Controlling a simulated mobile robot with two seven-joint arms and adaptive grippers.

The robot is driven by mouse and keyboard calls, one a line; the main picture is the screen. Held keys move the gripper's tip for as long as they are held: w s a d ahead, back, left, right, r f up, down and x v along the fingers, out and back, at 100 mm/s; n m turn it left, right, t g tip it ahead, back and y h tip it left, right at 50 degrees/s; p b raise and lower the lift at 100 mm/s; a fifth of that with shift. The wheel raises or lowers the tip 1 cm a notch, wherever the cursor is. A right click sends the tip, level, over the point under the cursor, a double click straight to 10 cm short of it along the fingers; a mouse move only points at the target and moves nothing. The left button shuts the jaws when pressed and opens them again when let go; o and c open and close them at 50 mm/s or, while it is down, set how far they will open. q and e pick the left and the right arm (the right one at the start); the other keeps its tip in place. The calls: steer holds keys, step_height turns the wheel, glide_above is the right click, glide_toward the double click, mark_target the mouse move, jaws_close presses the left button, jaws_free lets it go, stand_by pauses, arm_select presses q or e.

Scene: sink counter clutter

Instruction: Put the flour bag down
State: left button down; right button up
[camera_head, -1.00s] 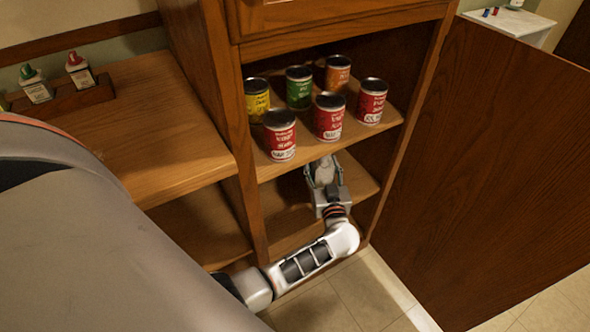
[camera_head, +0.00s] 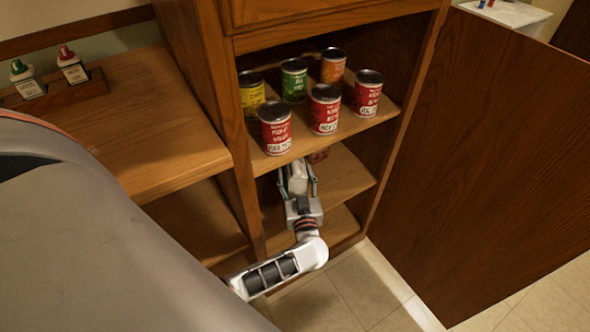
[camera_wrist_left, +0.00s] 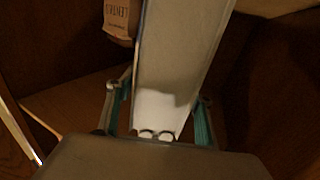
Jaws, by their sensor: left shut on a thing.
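My left gripper (camera_head: 297,180) is inside the lower part of the open cabinet, under the shelf with the cans. It is shut on a white, flat-sided package, the flour bag (camera_head: 298,172). In the left wrist view the bag (camera_wrist_left: 178,65) stands between the two fingers of the gripper (camera_wrist_left: 160,92) and extends to the top edge of the picture. Its label does not show, and the upper shelf hides part of it in the head view. I cannot tell whether its base touches the lower shelf (camera_head: 345,178). My right gripper is not in view.
Several cans (camera_head: 325,108) stand on the upper shelf. A brown lentils bag (camera_wrist_left: 119,18) stands left of the flour bag in the wrist view. The cabinet door (camera_head: 480,150) is open at right. The lower shelf's right part looks clear.

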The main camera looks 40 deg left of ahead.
arm_select(q)
step_height(320, 180, down, 4)
steer(key=shift+s+a+f+b, duration=0.1)
steer(key=shift+b, duration=0.65)
steer(key=shift+r, duration=0.2)
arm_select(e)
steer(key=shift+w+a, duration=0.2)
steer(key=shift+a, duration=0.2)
arm_select(q)
steer(key=shift+f, duration=0.15)
steer(key=c, duration=1)
jaws_free()
steer(key=shift+s+f, duration=0.1)
steer(key=shift+o, duration=0.4)
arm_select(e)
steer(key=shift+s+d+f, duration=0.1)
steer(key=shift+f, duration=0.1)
